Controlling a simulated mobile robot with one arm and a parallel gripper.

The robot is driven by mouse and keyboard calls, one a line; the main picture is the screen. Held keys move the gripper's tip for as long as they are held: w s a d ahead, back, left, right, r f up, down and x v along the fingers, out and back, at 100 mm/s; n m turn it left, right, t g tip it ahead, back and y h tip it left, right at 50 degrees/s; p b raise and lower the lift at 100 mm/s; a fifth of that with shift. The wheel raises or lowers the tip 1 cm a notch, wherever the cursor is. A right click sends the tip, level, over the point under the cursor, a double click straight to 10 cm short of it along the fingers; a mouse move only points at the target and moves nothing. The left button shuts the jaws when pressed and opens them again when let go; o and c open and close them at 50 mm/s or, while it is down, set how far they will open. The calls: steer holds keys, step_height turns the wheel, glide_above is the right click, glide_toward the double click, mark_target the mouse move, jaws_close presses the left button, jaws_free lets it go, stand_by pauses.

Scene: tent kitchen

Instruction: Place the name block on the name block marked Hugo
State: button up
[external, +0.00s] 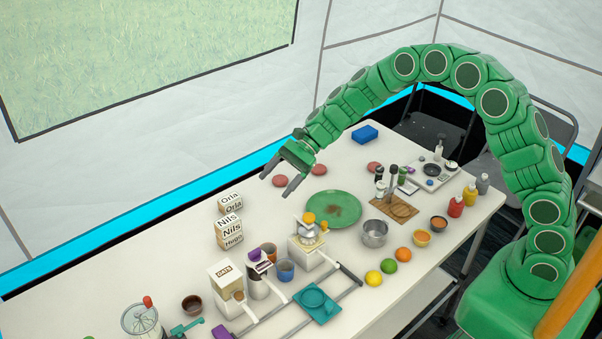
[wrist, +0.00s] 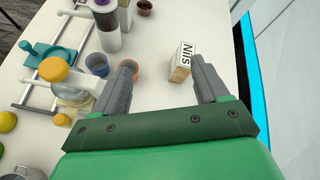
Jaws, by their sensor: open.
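A light wooden block marked Nils (external: 229,220) stands on top of the block marked Hugo (external: 234,241) on the white table, left of centre. Another block, marked Orla (external: 232,203), stands just behind them. In the wrist view the Nils block (wrist: 184,58) shows its lettered face between my fingers but beyond the tips. I cannot make out the Hugo or Orla block there. My gripper (external: 277,183) is open and empty above the table, right of and higher than the blocks; it also shows in the wrist view (wrist: 165,75).
A green plate (external: 333,196) lies right of the blocks. Dispensers, including a white carton (external: 225,278), cups and a teal pan (external: 316,303) on a rail crowd the front. Bottles and bowls stand at the right. The tent wall runs behind the table; the table between plate and blocks is clear.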

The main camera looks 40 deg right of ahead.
steer(key=s+d+r+n+g+h, duration=0.1)
steer(key=s+d+r+n+h, duration=0.2)
steer(key=s+d, duration=0.55)
steer(key=s+d+r+n+h, duration=0.2)
steer(key=s+d+r+n, duration=0.25)
steer(key=s, duration=0.65)
steer(key=s+d+r+n+g+h, duration=0.1)
steer(key=s+d+r+n+h, duration=0.2)
steer(key=s+d, duration=0.55)
steer(key=s+d+n+h, duration=0.2)
steer(key=s+d+h, duration=0.2)
steer(key=s+d, duration=0.9)
steer(key=s, duration=0.4)
steer(key=shift+s+r+t, duration=0.25)
steer(key=shift+r+t, duration=0.05)
steer(key=shift+r, duration=0.05)
